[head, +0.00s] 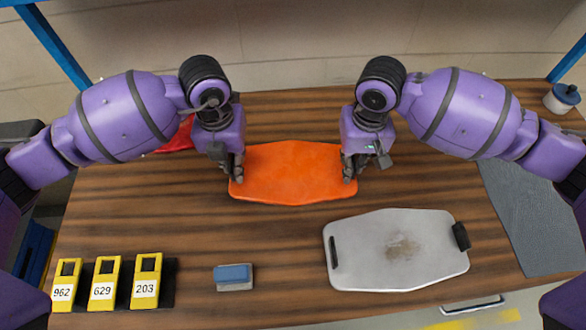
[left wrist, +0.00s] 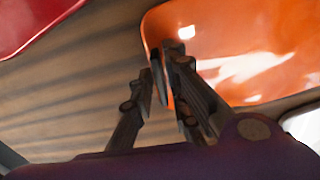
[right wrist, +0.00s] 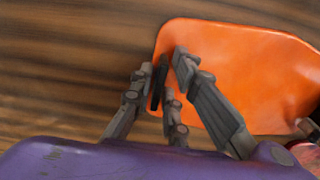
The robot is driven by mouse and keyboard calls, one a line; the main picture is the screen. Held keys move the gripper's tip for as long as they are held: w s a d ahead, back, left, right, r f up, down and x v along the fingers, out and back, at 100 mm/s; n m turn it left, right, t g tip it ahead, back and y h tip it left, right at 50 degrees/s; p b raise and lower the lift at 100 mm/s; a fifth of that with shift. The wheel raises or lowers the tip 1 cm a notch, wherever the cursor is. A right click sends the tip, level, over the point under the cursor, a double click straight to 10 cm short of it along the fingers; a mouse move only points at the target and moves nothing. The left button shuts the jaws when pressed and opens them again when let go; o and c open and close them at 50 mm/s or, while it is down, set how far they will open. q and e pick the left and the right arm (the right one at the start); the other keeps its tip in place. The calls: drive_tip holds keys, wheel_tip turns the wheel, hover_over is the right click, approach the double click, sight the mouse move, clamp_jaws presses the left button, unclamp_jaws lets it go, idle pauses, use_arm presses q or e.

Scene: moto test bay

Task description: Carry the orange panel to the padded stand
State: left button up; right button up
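The orange panel (head: 293,172) is a thin plate with rounded corners, near the middle of the brown table in the head view. My left gripper (head: 238,178) is shut on its left end; the narrow finger gap at the panel edge shows in the left wrist view (left wrist: 165,82). My right gripper (head: 348,178) is shut on its right end, also seen in the right wrist view (right wrist: 168,82). Whether the panel touches the table is unclear. A pale grey plate (head: 365,270) with a dark bar at each end lies front right; it may be the padded stand.
A red piece (head: 178,138) lies partly hidden beneath my left arm. Yellow numbered holders (head: 103,283) and a blue-grey block (head: 233,277) are at the front. A dark grey mat (head: 535,215) covers the right side, with a blue-lidded jar (head: 562,97) behind. The table's left middle is clear.

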use_arm(q)
clamp_jaws()
use_arm(e)
clamp_jaws()
use_arm(q)
drive_tip(key=shift+r, duration=0.15)
use_arm(e)
drive_tip(key=shift+r, duration=0.1)
